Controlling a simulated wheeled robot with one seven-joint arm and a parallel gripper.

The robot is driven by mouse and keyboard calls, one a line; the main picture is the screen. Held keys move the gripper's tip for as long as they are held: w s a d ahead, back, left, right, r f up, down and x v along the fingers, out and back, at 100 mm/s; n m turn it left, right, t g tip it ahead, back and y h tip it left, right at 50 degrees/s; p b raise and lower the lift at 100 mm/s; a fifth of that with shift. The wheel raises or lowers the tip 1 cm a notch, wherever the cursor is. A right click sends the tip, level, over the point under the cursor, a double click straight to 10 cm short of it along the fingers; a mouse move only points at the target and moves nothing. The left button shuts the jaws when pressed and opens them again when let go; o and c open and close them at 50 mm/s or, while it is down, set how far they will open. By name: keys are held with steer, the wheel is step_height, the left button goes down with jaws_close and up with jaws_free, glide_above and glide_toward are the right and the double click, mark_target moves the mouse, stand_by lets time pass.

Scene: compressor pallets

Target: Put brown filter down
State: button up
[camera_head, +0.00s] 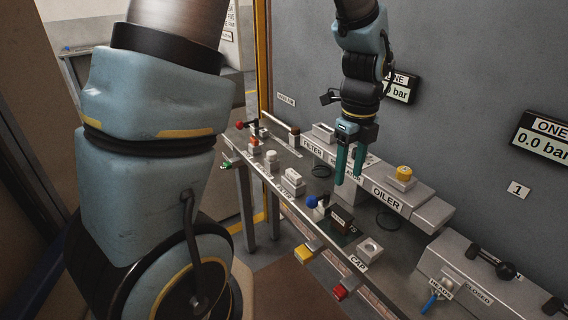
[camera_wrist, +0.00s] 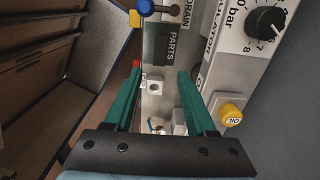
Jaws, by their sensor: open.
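My gripper (camera_head: 350,178) hangs with its two green fingers pointing down, beside the OILER block in the head view. In the wrist view the fingers (camera_wrist: 159,78) are apart with nothing held between them. A small dark brown upright piece (camera_head: 294,133) stands near the back of the bench, left of the FILTER label; I cannot tell for sure whether it is the brown filter. The dark PARTS tray (camera_head: 346,236) lies on the bench below and in front of my gripper. It also shows in the wrist view (camera_wrist: 174,51), and no brown filter is clear on it.
The OILER block (camera_head: 420,199) with a yellow cap (camera_head: 404,173) stands right of my gripper. A blue-knobbed lever (camera_head: 312,201) is beside the tray. A CAP block (camera_head: 370,248) and a grey box with a black-knobbed lever (camera_head: 505,270) lie to the right. The grey wall is close behind.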

steer(key=w+a+r+n+t, duration=0.1)
steer(key=a+n, duration=2.4)
steer(key=n, duration=0.4)
steer(key=shift+a+r+t, duration=0.15)
steer(key=shift+r+t, duration=0.15)
